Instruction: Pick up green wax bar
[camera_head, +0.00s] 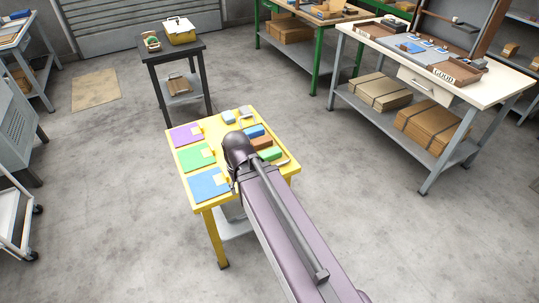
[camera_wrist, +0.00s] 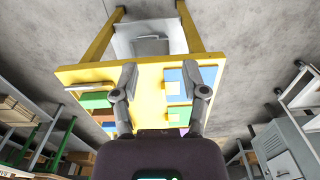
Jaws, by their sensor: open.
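The green wax bar (camera_head: 270,154) lies on the yellow table (camera_head: 221,125), toward its right edge, close beside my arm in the head view. In the wrist view, the green bar (camera_wrist: 95,100) is on the left, outside my fingers and partly behind the left one. My gripper (camera_wrist: 159,72) is open and empty, with its fingers spread above the table. In the head view, my arm hides most of the gripper.
Brown (camera_head: 262,142) and blue (camera_head: 254,131) bars lie beside the green one. Purple (camera_head: 186,135), green (camera_head: 197,156) and blue (camera_head: 209,185) mats line the left side. A dark stand (camera_head: 176,50) is behind. A white workbench (camera_head: 430,75) stands at right.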

